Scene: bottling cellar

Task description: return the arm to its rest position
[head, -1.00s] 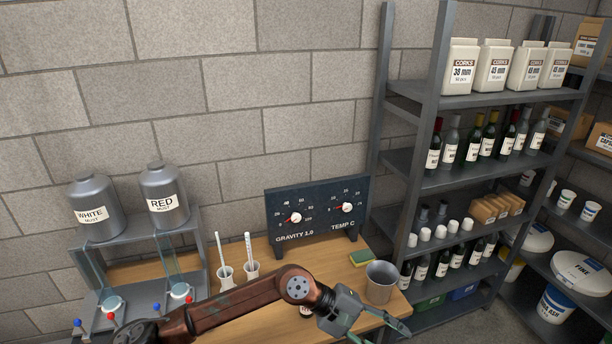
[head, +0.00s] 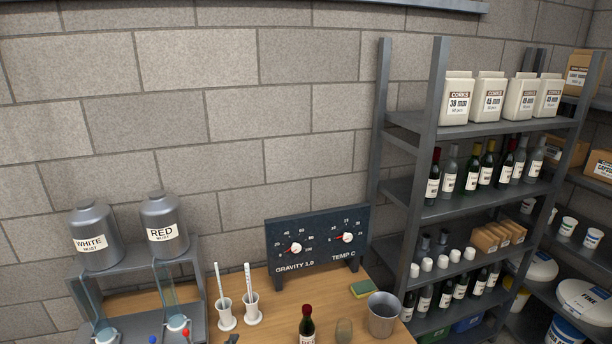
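Neither of my grippers shows clearly in the head view, and no arm crosses the bench. The wooden bench (head: 262,309) is in view at the bottom. On it stand a dark bottle with a red top (head: 307,325), a grey metal bucket (head: 382,316) and a small brownish object (head: 344,330) between them. Whether a gripper is open or shut is hidden, as both are out of the picture.
A dial panel (head: 318,242) stands at the back of the bench, with two white cylinders (head: 227,314) left of it. White and red must tanks (head: 163,222) sit on a grey stand. A sponge (head: 361,287) lies near the bucket. Metal shelving (head: 408,188) fills the right.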

